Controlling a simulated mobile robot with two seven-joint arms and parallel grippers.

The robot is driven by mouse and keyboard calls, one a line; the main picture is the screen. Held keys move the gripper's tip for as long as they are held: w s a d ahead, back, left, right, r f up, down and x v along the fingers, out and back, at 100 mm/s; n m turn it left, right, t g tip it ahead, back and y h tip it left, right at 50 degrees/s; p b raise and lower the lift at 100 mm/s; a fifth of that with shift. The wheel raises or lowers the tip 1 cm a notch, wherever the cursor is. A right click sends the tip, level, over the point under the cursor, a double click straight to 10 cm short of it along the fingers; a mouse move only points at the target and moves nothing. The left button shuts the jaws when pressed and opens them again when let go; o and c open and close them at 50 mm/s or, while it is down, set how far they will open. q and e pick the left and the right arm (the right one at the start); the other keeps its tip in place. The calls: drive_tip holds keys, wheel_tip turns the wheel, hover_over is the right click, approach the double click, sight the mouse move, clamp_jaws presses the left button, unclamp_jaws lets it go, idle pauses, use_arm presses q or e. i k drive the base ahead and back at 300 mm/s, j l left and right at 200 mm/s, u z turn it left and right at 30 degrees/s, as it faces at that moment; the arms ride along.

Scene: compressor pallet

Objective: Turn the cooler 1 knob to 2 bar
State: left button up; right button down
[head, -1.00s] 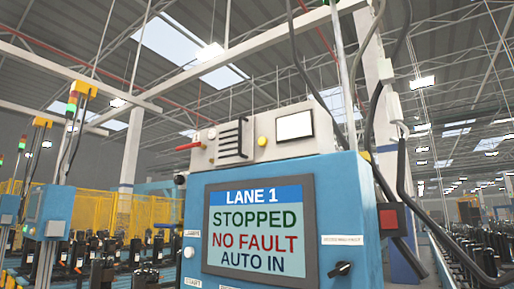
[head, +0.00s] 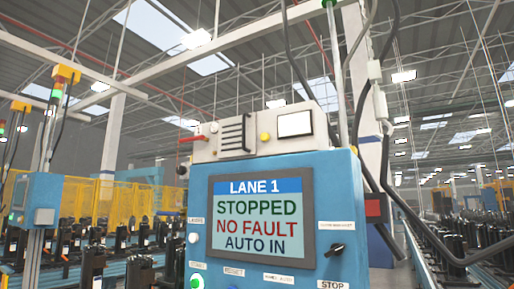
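No knob marked cooler 1 can be made out in the head view. A blue control cabinet (head: 345,190) stands close in front, with a screen (head: 260,216) reading "LANE 1 STOPPED NO FAULT AUTO IN". A black rotary switch (head: 334,249) sits right of the screen under a small label too blurred to read surely. A white button (head: 193,238) and a lit green button (head: 197,281) are on the left of the panel. Neither of my grippers is in view.
A beige box (head: 255,135) with a red handle (head: 192,139) sits on the cabinet. Dark cables (head: 385,170) hang at its right. Yellow fencing (head: 125,203) and another blue cabinet (head: 36,195) stand at left. A conveyor line (head: 440,262) with dark units runs at right.

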sight(181, 169)
drive_tip(key=u, duration=0.2)
drive_tip(key=i+j+u, duration=0.25)
drive_tip(key=u, duration=0.2)
drive_tip(key=i+j+u, duration=0.1)
drive_tip(key=i+u, duration=0.4)
